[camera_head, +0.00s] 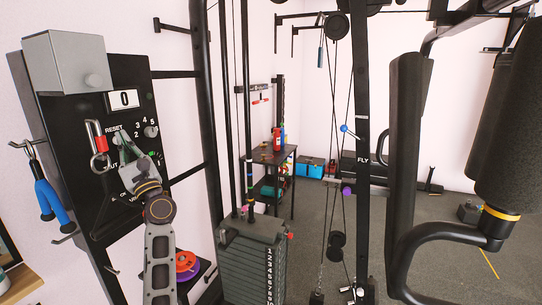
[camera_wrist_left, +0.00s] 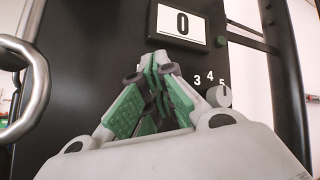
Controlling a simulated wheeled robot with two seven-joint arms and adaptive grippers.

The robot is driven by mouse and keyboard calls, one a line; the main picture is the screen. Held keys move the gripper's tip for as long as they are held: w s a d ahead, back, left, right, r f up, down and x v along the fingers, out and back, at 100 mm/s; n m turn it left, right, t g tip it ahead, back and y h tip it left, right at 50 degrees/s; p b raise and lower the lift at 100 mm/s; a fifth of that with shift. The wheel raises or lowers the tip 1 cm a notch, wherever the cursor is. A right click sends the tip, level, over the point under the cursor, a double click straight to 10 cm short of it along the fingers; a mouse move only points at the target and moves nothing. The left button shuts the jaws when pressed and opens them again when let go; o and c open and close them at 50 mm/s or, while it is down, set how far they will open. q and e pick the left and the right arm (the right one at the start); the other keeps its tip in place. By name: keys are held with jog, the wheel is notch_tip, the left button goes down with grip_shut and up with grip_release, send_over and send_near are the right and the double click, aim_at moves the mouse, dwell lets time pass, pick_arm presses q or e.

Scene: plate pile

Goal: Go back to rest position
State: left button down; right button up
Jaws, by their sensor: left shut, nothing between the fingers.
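My left arm comes in from the bottom left of the head view. Its gripper (camera_head: 128,141) is in front of a black control panel (camera_head: 75,140), and its fingers point up at the panel's face. In the left wrist view the green-padded fingers (camera_wrist_left: 158,62) are together and hold nothing. The tips are just below the display (camera_wrist_left: 181,24) reading 0, beside the dial numbers. I cannot tell whether they touch the panel. My right gripper is in neither view.
A grey box (camera_head: 67,62) sits atop the panel. A numbered weight stack (camera_head: 250,262) and machine posts stand right.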

pick_arm(q)
jog(key=shift+a+r, duration=0.15)
jog(key=shift+r, duration=0.1)
dwell(0.3)
notch_tip(320, 180, up, 9)
jog(key=p, duration=0.9)
jog(key=shift+f, duration=0.2)
jog(key=shift+r+p, duration=0.5)
jog(key=shift+p, duration=0.05)
jog(key=shift+f, duration=0.1)
jog(key=shift+s+d, duration=0.35)
jog(key=shift+d, duration=0.05)
jog(key=shift+s+d, duration=0.1)
